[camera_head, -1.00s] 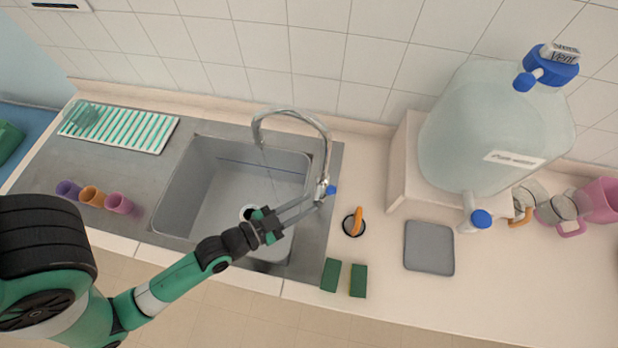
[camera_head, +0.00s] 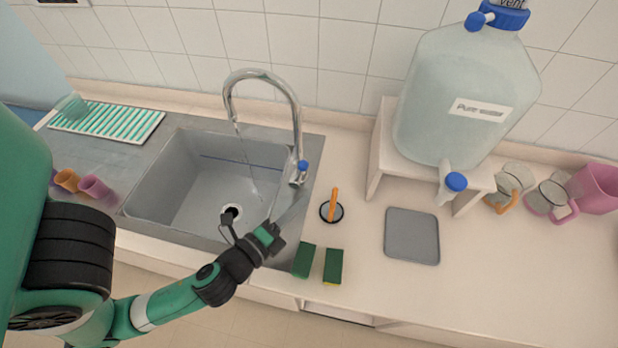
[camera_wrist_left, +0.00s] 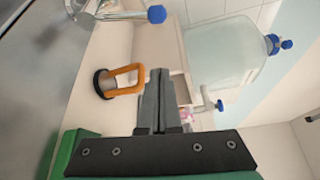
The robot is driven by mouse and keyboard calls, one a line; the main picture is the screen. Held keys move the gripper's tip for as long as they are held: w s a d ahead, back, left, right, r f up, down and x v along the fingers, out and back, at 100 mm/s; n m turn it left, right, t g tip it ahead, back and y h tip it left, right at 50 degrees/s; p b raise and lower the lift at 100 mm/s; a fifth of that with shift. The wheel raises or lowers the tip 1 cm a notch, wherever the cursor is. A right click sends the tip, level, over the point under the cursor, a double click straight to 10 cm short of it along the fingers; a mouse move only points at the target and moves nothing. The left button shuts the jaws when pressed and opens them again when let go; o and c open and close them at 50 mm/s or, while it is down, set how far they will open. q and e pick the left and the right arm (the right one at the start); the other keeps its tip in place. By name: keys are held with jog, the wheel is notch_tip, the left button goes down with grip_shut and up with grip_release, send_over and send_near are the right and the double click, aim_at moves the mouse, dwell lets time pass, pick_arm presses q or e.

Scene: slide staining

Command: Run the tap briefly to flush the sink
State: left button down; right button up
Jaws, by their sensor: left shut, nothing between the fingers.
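The chrome tap (camera_head: 297,125) arches over the grey sink (camera_head: 170,178). Its lever sits low on the right side of the tap body, with a blue end (camera_head: 303,165). A thin, faint stream of water (camera_head: 246,165) falls from the spout into the sink, near the dark drain (camera_head: 232,212). My left gripper (camera_head: 290,208) is shut and empty at the sink's front right, just below the tap base; I cannot tell in the head view whether it touches the tap. In the left wrist view its closed fingers (camera_wrist_left: 156,98) stand apart from the tap's blue end (camera_wrist_left: 156,14). My right gripper is out of view.
An orange-handled round tool (camera_head: 331,208) stands right of the sink. Green sponges (camera_head: 333,267) lie at the front edge. A grey mat (camera_head: 411,236) and a large water jug (camera_head: 462,95) on a stand are farther right. Cups (camera_head: 95,187) and a striped drainer (camera_head: 108,119) are left.

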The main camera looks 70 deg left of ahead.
aim_at(299, 174)
pick_arm(q)
jog(key=w+a+p, duration=0.4)
jog(key=a, duration=0.3)
jog(key=shift+w, duration=0.2)
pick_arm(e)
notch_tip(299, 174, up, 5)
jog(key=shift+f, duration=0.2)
